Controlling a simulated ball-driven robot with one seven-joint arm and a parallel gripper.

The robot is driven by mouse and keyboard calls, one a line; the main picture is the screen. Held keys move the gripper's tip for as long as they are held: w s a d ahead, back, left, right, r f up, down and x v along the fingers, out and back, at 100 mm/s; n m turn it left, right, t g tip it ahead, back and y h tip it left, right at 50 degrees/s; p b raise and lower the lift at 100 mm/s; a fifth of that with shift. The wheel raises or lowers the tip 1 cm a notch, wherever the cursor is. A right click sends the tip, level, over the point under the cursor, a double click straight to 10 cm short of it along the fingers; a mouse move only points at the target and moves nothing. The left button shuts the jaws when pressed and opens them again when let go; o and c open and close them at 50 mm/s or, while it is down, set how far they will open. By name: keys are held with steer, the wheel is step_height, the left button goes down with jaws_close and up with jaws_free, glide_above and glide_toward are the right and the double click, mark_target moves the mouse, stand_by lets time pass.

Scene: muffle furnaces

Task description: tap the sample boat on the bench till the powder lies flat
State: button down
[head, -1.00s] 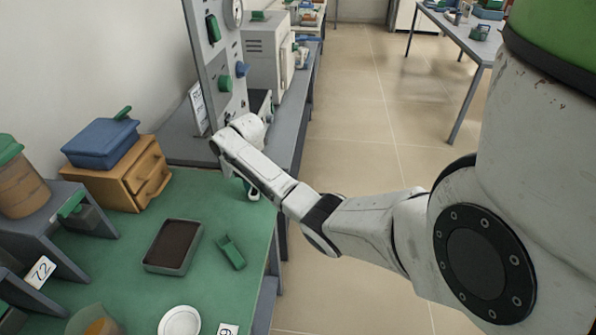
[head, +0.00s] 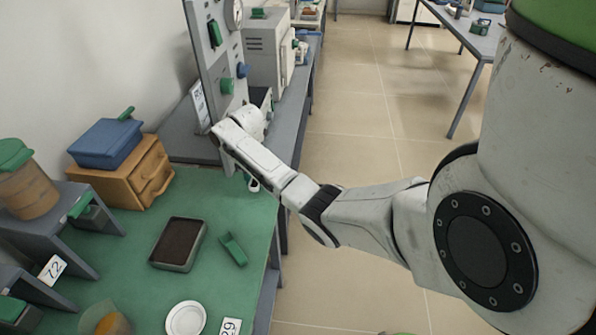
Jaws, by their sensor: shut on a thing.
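My gripper (head: 252,184) is at the far right edge of the green-topped bench (head: 210,202), mostly hidden behind my own forearm and wrist. Only a small pale and dark part shows below the forearm. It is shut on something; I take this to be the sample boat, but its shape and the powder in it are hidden. I cannot tell whether it touches the bench.
A dark tray with brown filling (head: 178,243) and a small green holder (head: 233,249) lie on the bench. A white dish (head: 186,318) is at the front, a wooden drawer box (head: 135,180) at the back left. A grey upright panel (head: 207,60) stands beyond my wrist.

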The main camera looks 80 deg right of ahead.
mark_target(256, 184)
step_height(256, 184, down, 4)
steer(key=shift+b, duration=1.05)
steer(key=shift+r, duration=0.3)
steer(key=c, duration=0.7)
jaws_free()
step_height(256, 184, up, 11)
steer(key=shift+f, duration=0.15)
